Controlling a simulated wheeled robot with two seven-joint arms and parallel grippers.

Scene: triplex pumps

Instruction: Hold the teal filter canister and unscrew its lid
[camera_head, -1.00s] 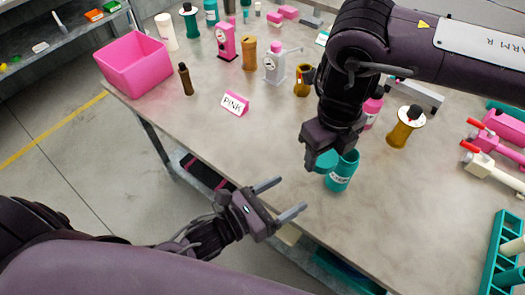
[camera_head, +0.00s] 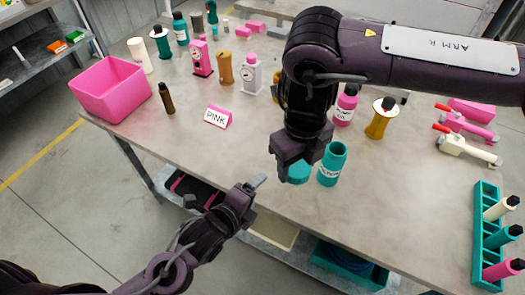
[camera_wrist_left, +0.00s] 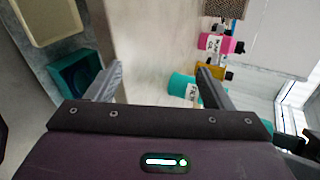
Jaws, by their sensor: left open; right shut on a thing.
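The teal filter canister (camera_head: 332,165) stands upright on the table with its top open. It also shows in the left wrist view (camera_wrist_left: 182,86), beyond the fingers. My right gripper (camera_head: 292,168) is shut on the teal lid (camera_head: 298,173), just left of the canister and apart from its mouth. My left gripper (camera_head: 252,192) is empty and off the front edge of the table, left of and nearer than the canister. In the left wrist view its two fingers (camera_wrist_left: 160,82) are spread wide with nothing between them.
A pink bin (camera_head: 112,90) stands at the table's left end, and a PINK sign (camera_head: 217,116) nearer the middle. A pink bottle (camera_head: 346,104) and a yellow spool-like part (camera_head: 382,118) stand behind the canister. A teal rack (camera_head: 482,240) is at the right. The front table strip is clear.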

